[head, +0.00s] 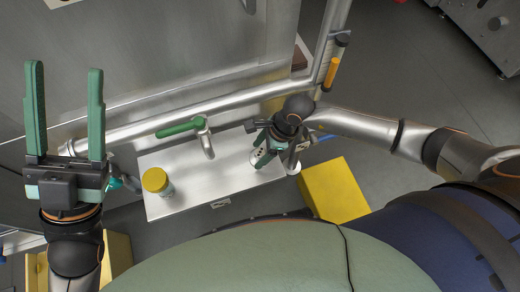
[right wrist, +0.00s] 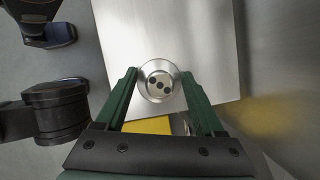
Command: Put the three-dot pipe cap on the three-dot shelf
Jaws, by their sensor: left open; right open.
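The three-dot pipe cap (right wrist: 159,80) is a round silver piece with dark dots across its top. In the right wrist view it sits upright on the metal table, between the two fingers of my right gripper (right wrist: 160,82). The fingers are open, one on each side of it; I cannot tell whether they touch it. In the head view my right gripper (head: 267,156) is over the right end of the table and largely hides the cap. My left gripper (head: 65,75) is open and empty at the far left, away from the table. I cannot identify the three-dot shelf.
A yellow-topped jar (head: 156,181) stands on the left of the metal table (head: 205,188). A pipe with a green lever (head: 180,128) rises at its back edge. A yellow block (head: 337,190) is to the right on the floor. A large steel machine fills the back left.

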